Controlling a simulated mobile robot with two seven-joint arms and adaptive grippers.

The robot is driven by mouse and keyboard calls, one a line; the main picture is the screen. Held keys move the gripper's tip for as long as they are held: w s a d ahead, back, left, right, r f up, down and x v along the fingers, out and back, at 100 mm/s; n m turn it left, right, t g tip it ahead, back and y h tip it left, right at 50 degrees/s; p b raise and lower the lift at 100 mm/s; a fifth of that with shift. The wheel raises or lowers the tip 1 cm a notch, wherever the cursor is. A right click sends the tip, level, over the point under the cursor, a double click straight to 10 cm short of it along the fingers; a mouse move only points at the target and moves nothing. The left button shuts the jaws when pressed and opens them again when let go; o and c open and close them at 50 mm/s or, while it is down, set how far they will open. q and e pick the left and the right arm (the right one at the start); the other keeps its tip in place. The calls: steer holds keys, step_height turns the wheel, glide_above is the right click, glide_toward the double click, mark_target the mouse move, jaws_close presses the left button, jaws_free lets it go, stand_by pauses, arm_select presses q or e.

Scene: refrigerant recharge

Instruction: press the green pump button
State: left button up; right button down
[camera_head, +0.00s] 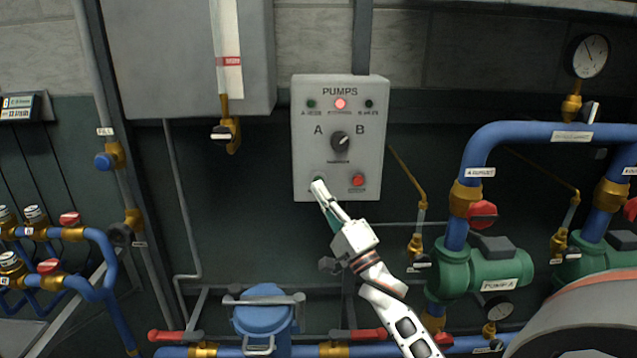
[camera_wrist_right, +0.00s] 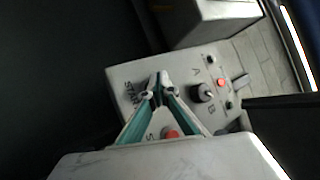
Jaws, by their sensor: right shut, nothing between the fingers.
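The grey PUMPS panel (camera_head: 312,160) hangs on the wall, and it also shows in the right wrist view (camera_wrist_right: 125,75). My right gripper (camera_head: 318,187) is shut and empty, its fingertips at the panel's lower left. In the right wrist view the closed fingertips (camera_wrist_right: 158,80) lie over the panel next to the START lettering. The green pump button (camera_head: 319,179) is almost wholly covered by the fingertips; only a dark green sliver shows. I cannot tell whether they touch it. My left gripper is not in view.
A red button (camera_head: 358,181) sits right of the fingertips. Above it are a black A/B selector knob (camera_head: 340,141) and a lit red lamp (camera_head: 340,103). Blue pipes and a green pump (camera_head: 487,270) stand to the right. A blue-capped vessel (camera_head: 262,315) stands below.

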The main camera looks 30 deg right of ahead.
stand_by(0.7)
steer(key=shift+w+d+p, duration=0.25)
steer(key=shift+w+p, duration=0.05)
steer(key=shift+w, duration=0.05)
steer(key=shift+w+d, duration=0.25)
steer(key=shift+w, duration=0.2)
stand_by(0.8)
steer(key=shift+s+a+p, duration=0.1)
steer(key=shift+s+p, duration=0.05)
steer(key=shift+p, duration=0.15)
steer(key=shift+s+a+p, duration=0.4)
steer(key=shift+s+p, duration=0.1)
steer(key=shift+s, duration=0.15)
